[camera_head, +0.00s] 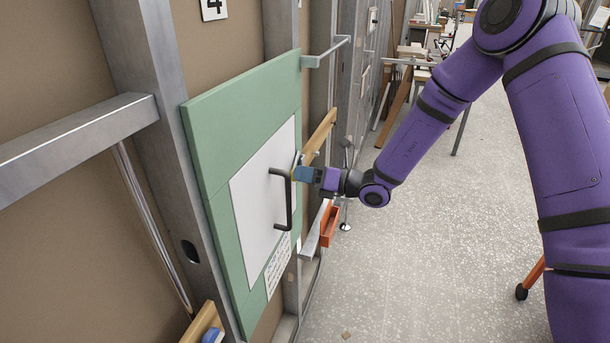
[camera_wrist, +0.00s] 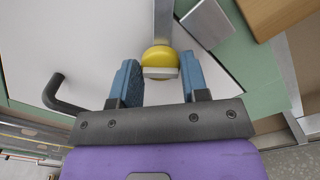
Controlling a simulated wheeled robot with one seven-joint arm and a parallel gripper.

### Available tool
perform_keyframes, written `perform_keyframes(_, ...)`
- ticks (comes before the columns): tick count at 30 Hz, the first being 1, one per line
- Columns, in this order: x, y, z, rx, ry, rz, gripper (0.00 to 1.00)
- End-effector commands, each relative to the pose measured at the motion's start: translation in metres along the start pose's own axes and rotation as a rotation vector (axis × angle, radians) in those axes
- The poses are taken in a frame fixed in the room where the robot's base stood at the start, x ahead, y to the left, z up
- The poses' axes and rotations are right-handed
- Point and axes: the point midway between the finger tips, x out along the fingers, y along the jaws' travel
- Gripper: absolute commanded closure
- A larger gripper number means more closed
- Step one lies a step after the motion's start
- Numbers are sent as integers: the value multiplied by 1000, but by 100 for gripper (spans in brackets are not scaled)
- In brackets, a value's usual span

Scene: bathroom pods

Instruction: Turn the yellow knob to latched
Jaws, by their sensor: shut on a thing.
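The yellow knob (camera_wrist: 159,57) shows in the wrist view, round, with a pale bar across its near side and a grey metal strip running up behind it. In the head view my gripper (camera_head: 303,174) is at the right edge of the white door panel (camera_head: 252,200), beside the black handle. The knob is mostly hidden there by the fingers. I cannot tell from these views which position the knob is turned to.
The black handle (camera_head: 289,202) stands out from the panel just left of my gripper; it also shows in the wrist view (camera_wrist: 62,96). A green frame (camera_head: 225,130) surrounds the panel. An orange part (camera_head: 329,226) hangs below my gripper. The floor (camera_head: 420,240) to the right is mostly clear.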

Motion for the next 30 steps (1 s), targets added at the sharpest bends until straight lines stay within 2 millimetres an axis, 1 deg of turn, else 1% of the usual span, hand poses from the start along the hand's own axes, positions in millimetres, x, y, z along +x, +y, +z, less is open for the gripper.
perform_keyframes(6,-1,-2,1,206,-3,-1,82)
perform_keyframes(15,-1,-2,1,466,-3,0,82)
perform_keyframes(24,0,-3,0,639,-3,-1,82)
perform_keyframes(30,0,-3,0,695,-2,-1,82)
